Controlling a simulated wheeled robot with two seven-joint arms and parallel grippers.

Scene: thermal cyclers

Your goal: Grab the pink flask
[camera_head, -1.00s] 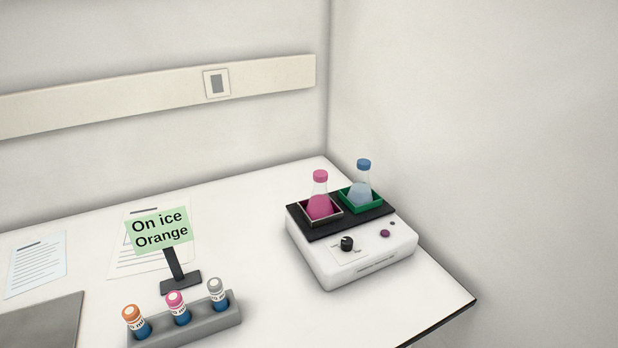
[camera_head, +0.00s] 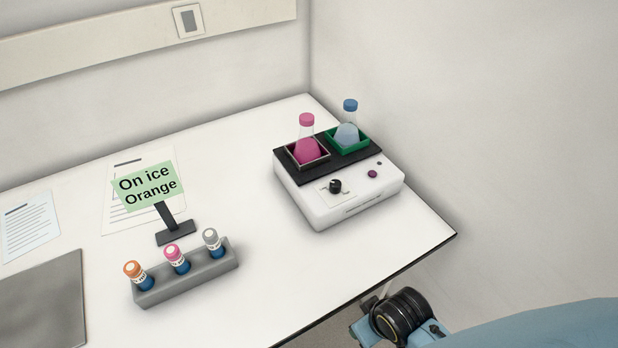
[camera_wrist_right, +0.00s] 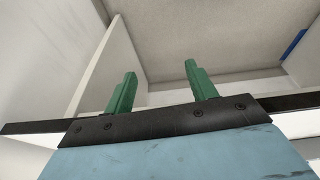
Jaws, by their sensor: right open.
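The pink flask (camera_head: 307,146) has a pink cap and pink liquid. It stands upright in a dark-rimmed square holder (camera_head: 322,162) on the black top of a white shaker (camera_head: 340,205), on the table's right part. My right arm shows at the lower right of the head view, below the table's front edge and well apart from the flask. My right gripper (camera_wrist_right: 158,88) shows in the right wrist view with two green fingers spread apart and nothing between them. My left gripper is not in view.
A blue-capped flask (camera_head: 347,130) stands in a green holder (camera_head: 364,143) right beside the pink one. A grey rack (camera_head: 190,276) with capped tubes, a green sign (camera_head: 148,186) and papers (camera_head: 28,225) are to the left. A wall rises close behind the shaker's right side.

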